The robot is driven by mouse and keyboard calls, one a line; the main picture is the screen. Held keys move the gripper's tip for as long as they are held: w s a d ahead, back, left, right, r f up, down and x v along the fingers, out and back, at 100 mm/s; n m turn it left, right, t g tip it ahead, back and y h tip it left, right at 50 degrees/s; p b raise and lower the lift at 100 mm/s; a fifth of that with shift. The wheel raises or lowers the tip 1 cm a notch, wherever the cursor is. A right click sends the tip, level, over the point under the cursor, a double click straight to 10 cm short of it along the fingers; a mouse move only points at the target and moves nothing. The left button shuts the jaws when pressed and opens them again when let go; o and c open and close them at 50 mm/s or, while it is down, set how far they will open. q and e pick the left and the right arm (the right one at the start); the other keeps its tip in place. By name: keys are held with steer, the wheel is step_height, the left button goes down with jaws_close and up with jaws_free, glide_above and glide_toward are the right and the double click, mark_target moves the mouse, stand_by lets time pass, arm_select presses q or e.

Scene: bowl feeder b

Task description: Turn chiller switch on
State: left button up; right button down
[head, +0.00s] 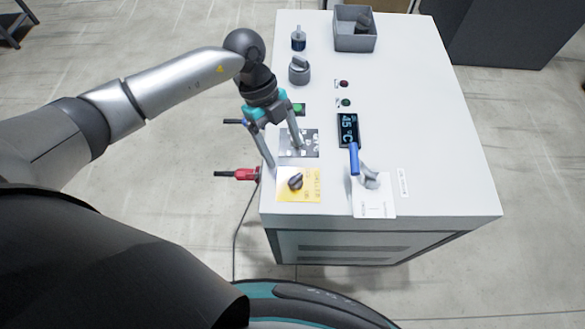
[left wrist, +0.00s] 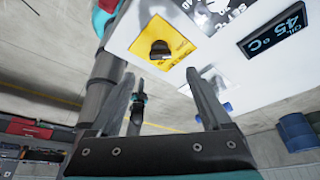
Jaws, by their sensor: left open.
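The chiller switch (head: 296,182) is a dark rotary knob on a yellow plate (head: 312,190) at the near left of the white cabinet top. In the left wrist view the knob (left wrist: 160,50) and its yellow plate (left wrist: 180,46) show beyond the fingers, near the top. My left gripper (head: 286,158) is open and empty, with its fingers over the dark printed plate just behind the yellow one. Its two fingers also show spread apart in the left wrist view (left wrist: 165,88). The knob is apart from the fingers. My right gripper is not in view.
The white cabinet (head: 430,130) carries a display reading 45 °C (head: 348,128), a blue-handled lever (head: 354,160), a grey knob (head: 299,70), a green button (head: 299,108) and a grey bin (head: 355,42). A red connector (head: 246,174) sticks out at the left edge. The cabinet's right side is clear.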

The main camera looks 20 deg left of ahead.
mark_target(294, 178)
arm_select(q)
steer(key=x, duration=0.8)
steer(key=shift+f, duration=0.15)
jaws_close()
stand_by(0.4)
